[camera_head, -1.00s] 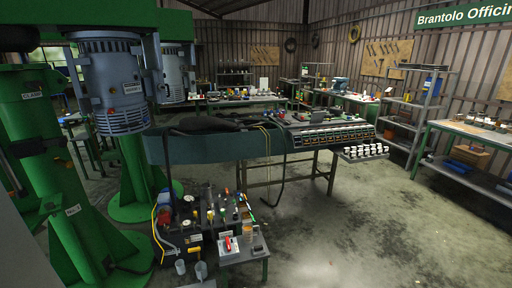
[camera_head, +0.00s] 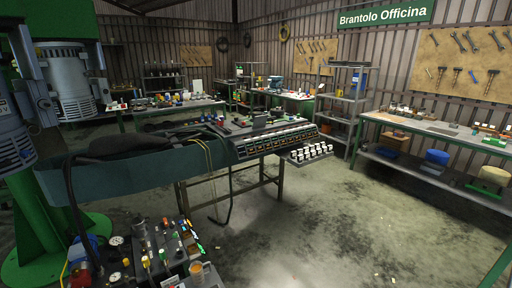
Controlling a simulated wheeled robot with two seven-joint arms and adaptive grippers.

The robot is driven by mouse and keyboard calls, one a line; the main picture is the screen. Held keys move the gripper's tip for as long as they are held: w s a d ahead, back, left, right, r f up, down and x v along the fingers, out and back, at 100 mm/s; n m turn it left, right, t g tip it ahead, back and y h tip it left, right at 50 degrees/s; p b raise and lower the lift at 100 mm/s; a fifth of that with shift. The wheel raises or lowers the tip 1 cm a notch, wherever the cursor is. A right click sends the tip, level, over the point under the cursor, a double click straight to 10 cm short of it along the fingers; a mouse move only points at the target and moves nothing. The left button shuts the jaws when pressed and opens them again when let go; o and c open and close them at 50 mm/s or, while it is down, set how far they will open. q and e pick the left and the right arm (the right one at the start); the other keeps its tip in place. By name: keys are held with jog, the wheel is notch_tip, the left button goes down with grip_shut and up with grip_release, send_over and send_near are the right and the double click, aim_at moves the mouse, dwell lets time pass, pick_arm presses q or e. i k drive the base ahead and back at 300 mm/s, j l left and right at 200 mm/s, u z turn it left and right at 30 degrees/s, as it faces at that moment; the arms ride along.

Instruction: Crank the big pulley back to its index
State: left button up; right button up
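I cannot make out a big pulley or its index mark in the head view. A green machine column (camera_head: 40,190) with grey motors stands at the left. One grey motor (camera_head: 70,80) hangs near the upper left and another (camera_head: 14,135) is cut by the left edge. Neither of my grippers shows in the view.
A bench with a dark teal side (camera_head: 130,180) and a slotted panel (camera_head: 275,140) stands in the middle. A tool-covered stand (camera_head: 165,250) is at the lower left. A workbench (camera_head: 430,128) and shelf (camera_head: 345,95) line the right. The concrete floor (camera_head: 330,230) at centre right is clear.

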aim_at(273, 111)
jog(key=i+l+z, duration=0.1)
jog(key=i+z, duration=0.3)
jog(key=i+j+z, duration=0.1)
jog(key=i+z, duration=0.3)
jog(key=i, duration=0.15)
jog(key=i+z, duration=0.2)
jog(key=i, duration=0.75)
jog(key=i+u, duration=0.15)
jog(key=i, duration=0.55)
jog(key=i+l+u, duration=0.2)
jog(key=i, duration=0.5)
